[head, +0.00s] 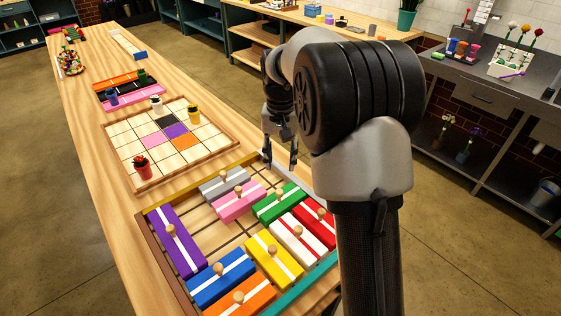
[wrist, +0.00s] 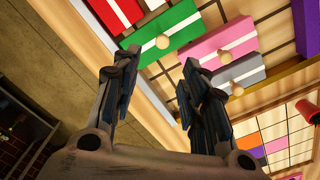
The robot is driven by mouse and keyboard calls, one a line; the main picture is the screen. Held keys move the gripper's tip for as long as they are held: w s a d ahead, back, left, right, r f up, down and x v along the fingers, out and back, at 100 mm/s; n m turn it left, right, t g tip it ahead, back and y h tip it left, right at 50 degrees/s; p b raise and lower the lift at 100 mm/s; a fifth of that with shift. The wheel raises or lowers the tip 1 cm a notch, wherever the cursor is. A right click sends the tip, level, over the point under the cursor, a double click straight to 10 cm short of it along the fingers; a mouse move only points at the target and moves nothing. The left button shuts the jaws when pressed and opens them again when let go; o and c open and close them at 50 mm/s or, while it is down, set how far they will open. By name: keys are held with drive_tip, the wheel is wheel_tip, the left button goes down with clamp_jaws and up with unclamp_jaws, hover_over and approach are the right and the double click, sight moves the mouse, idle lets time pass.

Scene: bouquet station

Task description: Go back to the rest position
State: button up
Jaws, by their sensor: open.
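My gripper (head: 281,158) hangs in the head view beyond the right far corner of a wooden tray (head: 148,222). Its two fingers are apart with nothing between them. In the wrist view my gripper (wrist: 155,85) also shows open and empty, with the tray's edge passing behind the fingers. The nearest blocks are the green block (head: 279,203), the pink block (head: 238,201) and the grey block (head: 224,182), each with a white stripe and a round knob. My arm bends down from the upper right and hides part of the tray's right side.
The tray also holds purple (head: 175,243), blue (head: 220,277), yellow (head: 272,258), orange (head: 240,300) and red blocks. A gridded board (head: 125,150) with small pots stands beyond it. A grey steel counter (head: 480,85) stands at right. Open floor (head: 460,240) lies right of the table.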

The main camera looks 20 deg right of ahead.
idle(0.3)
drive_tip(key=s+a+r+n+t, duration=0.2)
drive_tip(key=s+a+r, duration=0.3)
drive_tip(key=s+r, duration=0.65)
drive_tip(key=s+a+f+n+t, duration=0.1)
drive_tip(key=s+a, duration=0.1)
drive_tip(key=s, duration=0.7)
drive_tip(key=s+a+f+n+t, duration=0.1)
drive_tip(key=s+f+n, duration=0.1)
drive_tip(key=s, duration=0.8)
drive_tip(key=shift+a+f+t, duration=0.3)
drive_tip(key=shift+a, duration=0.1)
